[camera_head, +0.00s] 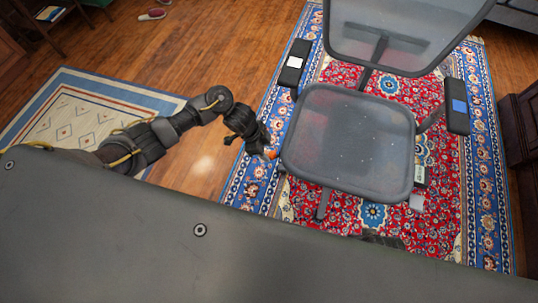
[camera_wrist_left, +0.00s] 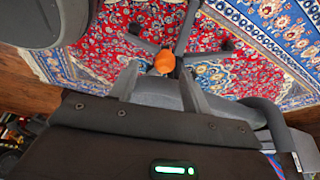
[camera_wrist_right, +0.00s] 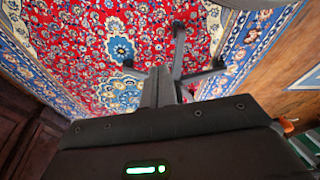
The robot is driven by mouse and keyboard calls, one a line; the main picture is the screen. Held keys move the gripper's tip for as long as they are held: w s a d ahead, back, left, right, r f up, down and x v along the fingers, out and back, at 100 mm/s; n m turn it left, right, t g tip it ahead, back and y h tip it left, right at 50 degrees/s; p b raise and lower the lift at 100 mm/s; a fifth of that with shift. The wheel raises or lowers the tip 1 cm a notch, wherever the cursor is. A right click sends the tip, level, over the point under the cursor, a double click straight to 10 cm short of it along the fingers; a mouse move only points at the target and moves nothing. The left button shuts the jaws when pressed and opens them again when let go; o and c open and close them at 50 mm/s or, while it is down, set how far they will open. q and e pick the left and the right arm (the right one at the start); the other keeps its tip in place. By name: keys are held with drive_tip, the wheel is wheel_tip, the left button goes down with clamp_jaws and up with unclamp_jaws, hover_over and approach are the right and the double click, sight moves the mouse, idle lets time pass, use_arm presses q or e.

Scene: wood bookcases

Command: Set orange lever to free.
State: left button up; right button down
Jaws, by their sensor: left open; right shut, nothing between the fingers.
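The orange lever (camera_head: 271,154) sticks out at the left side of the grey mesh chair's seat (camera_head: 345,140). In the left wrist view its round orange knob (camera_wrist_left: 165,62) shows just beyond and between the fingertips of my left gripper (camera_wrist_left: 160,82). The left gripper (camera_head: 262,144) is open beside the lever; I cannot tell whether it touches it. My right gripper (camera_wrist_right: 157,78) is shut and empty, pointing toward the chair base legs (camera_wrist_right: 180,55). A small orange thing (camera_wrist_right: 287,125) shows at the right edge of the right wrist view.
The chair's backrest (camera_head: 395,35) and two armrests, left (camera_head: 293,63) and right (camera_head: 457,105), stand above a red and blue rug (camera_head: 485,180). A dark wood cabinet (camera_head: 522,130) is at the right. A beige rug (camera_head: 75,120) and bare wood floor lie left.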

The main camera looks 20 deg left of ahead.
sight(270, 155)
use_arm(q)
drive_tip(key=shift+b+x, duration=0.45)
drive_tip(key=shift+x, duration=1.4)
use_arm(e)
drive_tip(key=shift+r, duration=1.6)
use_arm(q)
drive_tip(key=shift+c, duration=0.5)
drive_tip(key=shift+a, duration=0.1)
clamp_jaws()
